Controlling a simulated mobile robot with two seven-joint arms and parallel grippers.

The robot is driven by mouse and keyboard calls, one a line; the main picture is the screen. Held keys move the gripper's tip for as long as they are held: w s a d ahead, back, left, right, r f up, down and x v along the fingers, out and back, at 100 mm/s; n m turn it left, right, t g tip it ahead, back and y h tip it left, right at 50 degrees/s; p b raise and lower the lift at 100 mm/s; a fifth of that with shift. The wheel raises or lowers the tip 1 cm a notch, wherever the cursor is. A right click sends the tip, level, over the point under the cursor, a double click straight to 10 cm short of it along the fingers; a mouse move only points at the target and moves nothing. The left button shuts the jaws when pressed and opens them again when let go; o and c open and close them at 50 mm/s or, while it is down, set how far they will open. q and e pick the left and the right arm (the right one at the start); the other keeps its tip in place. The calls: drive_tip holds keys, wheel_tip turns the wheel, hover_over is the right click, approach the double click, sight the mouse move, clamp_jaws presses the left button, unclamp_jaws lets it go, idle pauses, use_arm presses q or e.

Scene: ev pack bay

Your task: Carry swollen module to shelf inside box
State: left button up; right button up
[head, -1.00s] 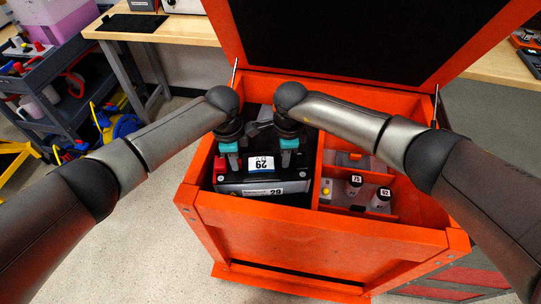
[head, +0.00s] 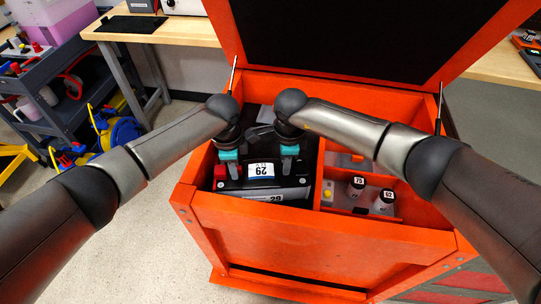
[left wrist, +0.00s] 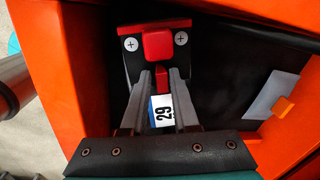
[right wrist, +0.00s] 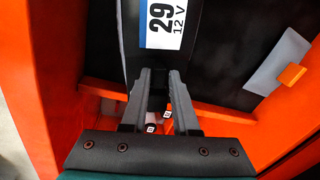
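The swollen module (head: 265,188) is a black block with a white and blue "29" label on top and a red cap at its left end. It sits down in the left compartment of the orange box (head: 310,235), its lower front hidden by the front wall. My left gripper (head: 230,169) and my right gripper (head: 287,168) point down onto its top, fingers closed to a narrow gap on it. The module shows in the left wrist view (left wrist: 163,110), with its red cap beyond the fingertips, and in the right wrist view (right wrist: 180,60). The exact finger contact is hidden.
The box lid (head: 360,35) stands open behind. Floor at front left is clear.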

use_arm(q)
drive_tip(key=shift+o, duration=1.2)
drive_tip(key=shift+r, duration=0.1)
use_arm(e)
drive_tip(key=shift+o, duration=1.2)
use_arm(q)
drive_tip(key=shift+r, duration=0.1)
use_arm(e)
drive_tip(key=shift+a, duration=0.1)
